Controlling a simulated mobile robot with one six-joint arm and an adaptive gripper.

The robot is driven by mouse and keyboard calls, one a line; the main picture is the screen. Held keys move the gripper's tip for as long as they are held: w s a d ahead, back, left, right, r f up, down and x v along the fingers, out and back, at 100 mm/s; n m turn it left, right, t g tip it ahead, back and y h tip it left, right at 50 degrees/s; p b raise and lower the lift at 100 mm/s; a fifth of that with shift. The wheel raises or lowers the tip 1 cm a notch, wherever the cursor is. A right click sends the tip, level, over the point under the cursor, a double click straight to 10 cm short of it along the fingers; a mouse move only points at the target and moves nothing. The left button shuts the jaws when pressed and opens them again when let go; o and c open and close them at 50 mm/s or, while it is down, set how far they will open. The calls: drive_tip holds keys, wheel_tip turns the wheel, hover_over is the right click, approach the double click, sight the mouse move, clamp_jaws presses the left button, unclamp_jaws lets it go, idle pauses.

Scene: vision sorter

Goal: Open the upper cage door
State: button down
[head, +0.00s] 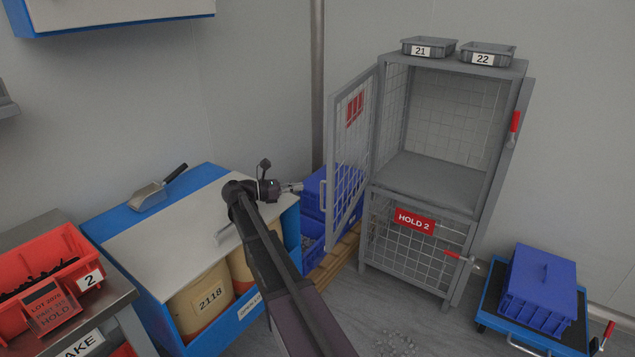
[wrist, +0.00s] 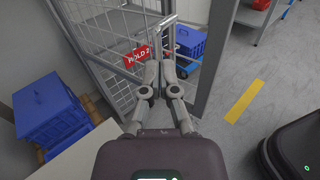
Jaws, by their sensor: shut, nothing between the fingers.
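The upper cage door (head: 357,133), a grey frame with wire mesh and a red marking, stands swung open to the left of the cage (head: 488,145). The upper compartment is open at the front and looks empty. A slim pull handle (head: 324,195) is on the door's free edge. My gripper (head: 298,187) is just left of that handle in the head view; whether it touches the door cannot be told. In the wrist view my gripper (wrist: 160,68) has its fingers together with nothing between them. Wire mesh (wrist: 108,42) shows beyond them on the left.
The lower door (head: 412,252) is shut, with a red HOLD 2 sign (head: 415,221). Two grey trays (head: 429,48) sit on the cage. Blue crates (head: 313,187) stand behind the open door. A blue bin (head: 540,290) on a cart is at right. A blue-sided bench (head: 180,240) is at left.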

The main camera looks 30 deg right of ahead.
drive_tip(key=s+a+f+m+t+y, duration=0.25)
drive_tip(key=s+a+f+y, duration=0.2)
drive_tip(key=s+f, duration=0.3)
drive_tip(key=s+a+f+m+t+y, duration=0.1)
drive_tip(key=s+a+f+m+y, duration=0.4)
drive_tip(key=a, duration=0.4)
drive_tip(key=s+a+f+m+t+y, duration=0.1)
drive_tip(key=s+a+f+m+y, duration=0.4)
drive_tip(key=s+a, duration=0.4)
drive_tip(key=shift+s+a+f+m+t+y, duration=0.15)
drive_tip(key=shift+a+f+m+t+y, duration=0.15)
drive_tip(key=shift+m+y, duration=0.7)
